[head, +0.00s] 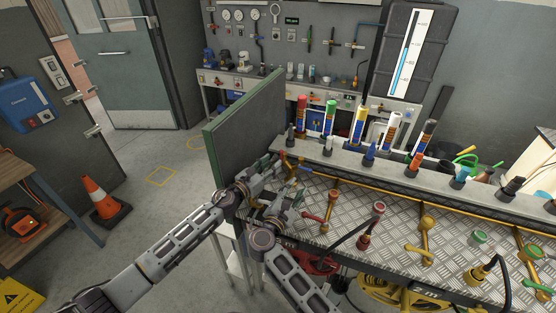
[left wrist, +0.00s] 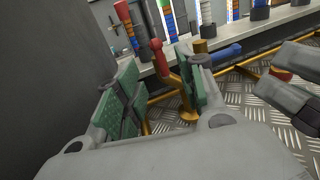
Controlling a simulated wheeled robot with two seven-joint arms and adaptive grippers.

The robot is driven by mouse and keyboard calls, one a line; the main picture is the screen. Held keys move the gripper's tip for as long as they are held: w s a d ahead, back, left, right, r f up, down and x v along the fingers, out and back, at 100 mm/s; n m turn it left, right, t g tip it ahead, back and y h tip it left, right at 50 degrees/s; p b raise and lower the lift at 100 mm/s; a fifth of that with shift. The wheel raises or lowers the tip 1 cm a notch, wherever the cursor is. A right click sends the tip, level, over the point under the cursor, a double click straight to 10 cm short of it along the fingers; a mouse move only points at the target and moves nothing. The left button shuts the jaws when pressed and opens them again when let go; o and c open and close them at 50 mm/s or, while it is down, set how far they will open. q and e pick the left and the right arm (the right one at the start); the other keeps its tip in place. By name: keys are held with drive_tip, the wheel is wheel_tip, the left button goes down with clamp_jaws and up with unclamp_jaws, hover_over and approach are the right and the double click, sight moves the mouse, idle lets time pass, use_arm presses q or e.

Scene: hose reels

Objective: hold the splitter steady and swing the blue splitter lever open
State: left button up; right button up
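The splitter (left wrist: 186,92) is a brass-yellow branched fitting on the bench, with a red lever (left wrist: 158,58) at its left branch and the blue lever (left wrist: 222,53) at its right branch, pointing right. In the head view the splitter is mostly hidden behind my grippers. My left gripper (head: 276,166) is open; its green pads (left wrist: 122,105) stand apart in the left wrist view, with the splitter seen in the gap or just beyond it. I cannot tell whether they touch it. My right gripper (head: 296,194) is lower and empty, its grey fingers apart, right of the splitter in the left wrist view.
A dark upright panel (head: 245,125) stands close on the left of my left gripper. Several other valve fittings, including a red one (head: 372,225) and a yellow one (head: 426,240), stand on the tread-plate bench (head: 345,200). Coloured tubes (head: 361,118) line a ledge behind.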

use_arm(q)
drive_tip(key=shift+x, duration=2.35)
drive_tip(key=shift+c, duration=0.5)
